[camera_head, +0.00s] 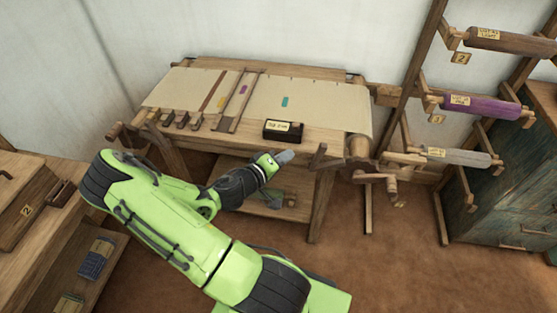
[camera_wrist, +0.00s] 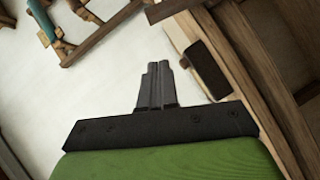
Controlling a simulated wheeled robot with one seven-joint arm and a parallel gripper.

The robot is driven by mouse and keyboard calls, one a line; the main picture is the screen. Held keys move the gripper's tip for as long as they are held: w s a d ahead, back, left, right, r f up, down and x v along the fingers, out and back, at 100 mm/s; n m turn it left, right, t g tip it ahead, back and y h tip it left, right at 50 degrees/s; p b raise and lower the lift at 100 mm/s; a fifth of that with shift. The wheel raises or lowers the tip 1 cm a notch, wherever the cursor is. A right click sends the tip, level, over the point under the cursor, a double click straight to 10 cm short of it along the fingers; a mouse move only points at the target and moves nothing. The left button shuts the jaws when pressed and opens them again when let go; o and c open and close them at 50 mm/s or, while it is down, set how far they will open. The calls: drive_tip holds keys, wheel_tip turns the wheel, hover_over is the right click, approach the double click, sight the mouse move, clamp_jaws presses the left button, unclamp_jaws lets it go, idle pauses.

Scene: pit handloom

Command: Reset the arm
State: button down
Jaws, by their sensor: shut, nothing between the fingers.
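My gripper (camera_head: 285,157) is at the end of my green arm, in front of the loom table (camera_head: 320,139) in the head view. In the wrist view its two grey fingers (camera_wrist: 157,84) are together, with nothing between them. The fingers point at open white surface. In the head view a small dark box (camera_head: 283,131) with a yellow label sits on the table just beyond my gripper. I cannot tell whether the dark block (camera_wrist: 208,70) in the wrist view is that box.
A wooden rack (camera_head: 415,85) with brown, purple and pale rollers stands at the right. A wooden shelf unit (camera_head: 50,245) stands at the left. The brown floor (camera_head: 400,260) is clear at the front right.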

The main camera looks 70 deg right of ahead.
drive_tip(key=shift+v, duration=1.3)
drive_tip(key=shift+w, duration=0.1)
